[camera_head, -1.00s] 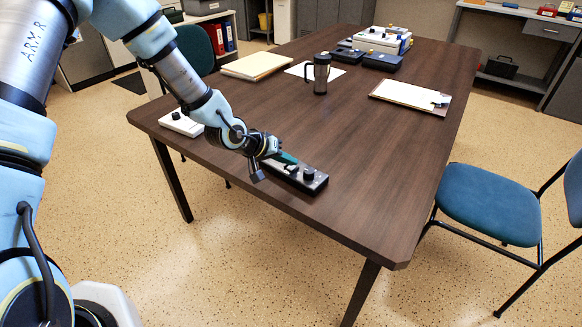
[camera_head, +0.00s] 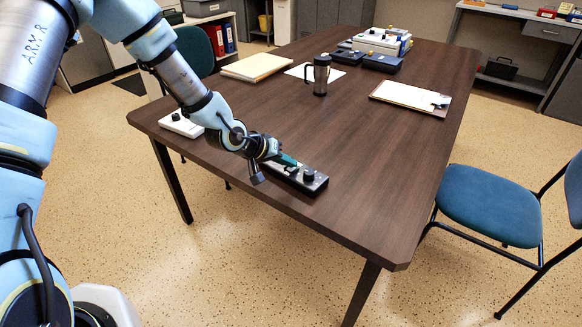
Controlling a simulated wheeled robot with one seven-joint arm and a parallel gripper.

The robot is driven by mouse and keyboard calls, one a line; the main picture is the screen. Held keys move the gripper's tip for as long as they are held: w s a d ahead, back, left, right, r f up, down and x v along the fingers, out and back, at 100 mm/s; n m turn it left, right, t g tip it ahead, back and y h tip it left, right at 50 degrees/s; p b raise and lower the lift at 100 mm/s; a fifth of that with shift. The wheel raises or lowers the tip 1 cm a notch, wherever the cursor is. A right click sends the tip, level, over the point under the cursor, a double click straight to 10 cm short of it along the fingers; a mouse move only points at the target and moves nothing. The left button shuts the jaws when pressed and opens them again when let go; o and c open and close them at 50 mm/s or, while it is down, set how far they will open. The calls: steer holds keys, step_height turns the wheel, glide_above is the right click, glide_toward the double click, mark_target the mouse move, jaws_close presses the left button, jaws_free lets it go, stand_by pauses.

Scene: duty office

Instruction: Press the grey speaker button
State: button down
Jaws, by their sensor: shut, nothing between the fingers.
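A dark control box (camera_head: 318,186) with a grey top and a black knob lies near the front edge of the brown table. My gripper (camera_head: 291,162) is shut and empty, with its teal fingers over the left part of this box. I cannot tell whether the fingertips touch it. I cannot make out a grey speaker button; the gripper hides part of the box top. A white box (camera_head: 180,125) with a black knob sits at the table's left corner, behind my arm.
A dark travel mug (camera_head: 321,76), a clipboard (camera_head: 405,95) and a stack of folders (camera_head: 256,67) are farther back on the table (camera_head: 380,160). More devices (camera_head: 383,42) stand at the far end. A blue chair (camera_head: 490,203) is at the right. The table's middle is clear.

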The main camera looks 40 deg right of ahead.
mark_target(288, 172)
steer(key=shift+r+p, duration=0.4)
steer(key=shift+r, duration=0.2)
steer(key=shift+r, duration=0.1)
step_height(288, 172, up, 6)
steer(key=p, duration=0.4)
stand_by(0.4)
